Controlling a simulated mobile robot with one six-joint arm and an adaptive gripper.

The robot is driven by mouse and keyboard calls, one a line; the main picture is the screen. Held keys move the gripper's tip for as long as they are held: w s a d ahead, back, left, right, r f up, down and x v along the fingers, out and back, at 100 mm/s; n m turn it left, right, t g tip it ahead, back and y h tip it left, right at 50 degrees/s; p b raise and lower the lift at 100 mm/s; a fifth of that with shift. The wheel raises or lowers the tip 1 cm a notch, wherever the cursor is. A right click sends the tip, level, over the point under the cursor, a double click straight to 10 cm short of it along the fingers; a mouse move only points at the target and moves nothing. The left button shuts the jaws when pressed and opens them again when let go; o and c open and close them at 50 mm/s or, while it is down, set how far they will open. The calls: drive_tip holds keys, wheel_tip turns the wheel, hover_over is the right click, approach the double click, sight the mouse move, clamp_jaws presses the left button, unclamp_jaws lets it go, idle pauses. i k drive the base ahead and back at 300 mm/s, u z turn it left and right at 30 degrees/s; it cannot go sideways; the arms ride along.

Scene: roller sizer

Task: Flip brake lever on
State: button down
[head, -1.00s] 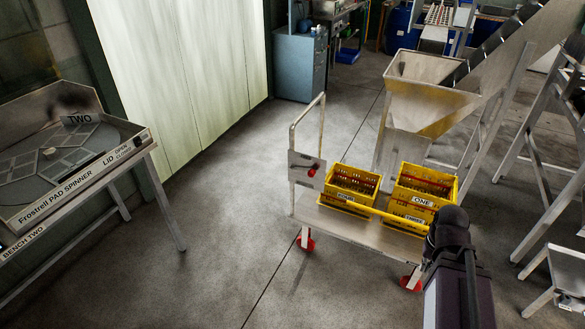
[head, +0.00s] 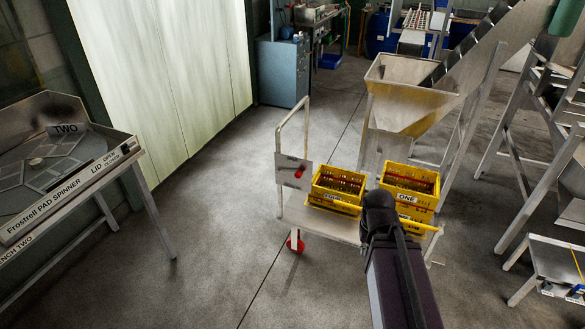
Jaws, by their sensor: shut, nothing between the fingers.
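A trolley (head: 325,226) stands on the floor near the middle of the head view. A pale plate (head: 287,166) is fixed at its upright handle frame (head: 279,135). A small lever with a red knob (head: 298,174) sits on this plate and points to the right, slightly up. The plate's markings are too small to read. My dark arm rises from the bottom edge and covers part of the trolley's right side. My gripper does not show, so its distance from the lever cannot be told.
Yellow crates (head: 337,186), including one labelled ONE (head: 408,197), sit on the trolley. A metal hopper (head: 408,92) with a sloping conveyor stands behind. The pad spinner bench (head: 105,178) is at left, a stand (head: 548,270) at right. Floor between bench and trolley is clear.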

sight(298, 174)
drive_tip(key=z, duration=0.05)
drive_tip(key=i, duration=1)
drive_tip(key=u, duration=0.05)
